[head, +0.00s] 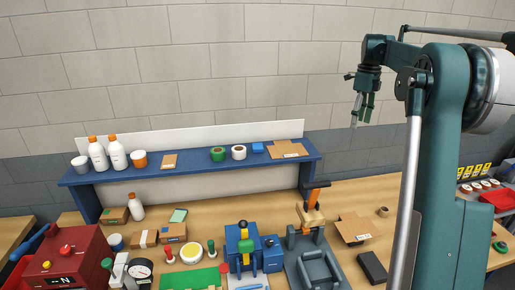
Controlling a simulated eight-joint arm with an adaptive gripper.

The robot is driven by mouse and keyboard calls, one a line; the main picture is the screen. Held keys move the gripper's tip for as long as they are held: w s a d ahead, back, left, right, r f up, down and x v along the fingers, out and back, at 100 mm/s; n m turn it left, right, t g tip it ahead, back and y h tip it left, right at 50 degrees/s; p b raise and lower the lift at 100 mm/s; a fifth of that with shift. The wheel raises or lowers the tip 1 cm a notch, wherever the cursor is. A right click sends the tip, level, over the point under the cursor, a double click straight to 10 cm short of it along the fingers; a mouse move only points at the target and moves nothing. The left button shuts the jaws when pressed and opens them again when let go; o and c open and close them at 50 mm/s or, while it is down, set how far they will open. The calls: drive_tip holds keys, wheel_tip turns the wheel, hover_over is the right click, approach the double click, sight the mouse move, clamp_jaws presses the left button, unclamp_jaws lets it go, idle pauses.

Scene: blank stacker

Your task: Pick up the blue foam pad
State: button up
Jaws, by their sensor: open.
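A small blue block (258,147), which looks like the blue foam pad, lies on the blue shelf (200,168) towards its right end. It is between a white roll and a flat cardboard piece. My gripper (361,113) is raised in front of the wall, above and to the right of the shelf. It points down, is open and empty, and is well apart from the block.
A white tape roll (239,152), a green tape roll (217,154) and flat cardboard (287,149) flank the block. White bottles (117,155) stand at the shelf's left. The wooden bench (350,195) below is crowded with a red machine (67,257), blue fixtures (240,240) and boxes.

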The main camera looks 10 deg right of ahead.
drive_tip(key=w+a+n+p, duration=0.15)
drive_tip(key=w+a, duration=0.25)
drive_tip(key=a, duration=0.7)
drive_tip(key=w+a+n, duration=0.3)
drive_tip(key=w+a, duration=0.1)
drive_tip(key=a, duration=0.6)
drive_tip(key=n, duration=0.5)
hover_over(256, 145)
drive_tip(key=f, duration=0.4)
drive_tip(key=shift+s+a+f+p, duration=0.1)
drive_tip(key=shift+s+f+p, duration=0.2)
drive_tip(key=shift+p, duration=0.1)
drive_tip(key=shift+w+f, duration=0.1)
drive_tip(key=shift+f, duration=0.15)
drive_tip(key=shift+f, duration=1.25)
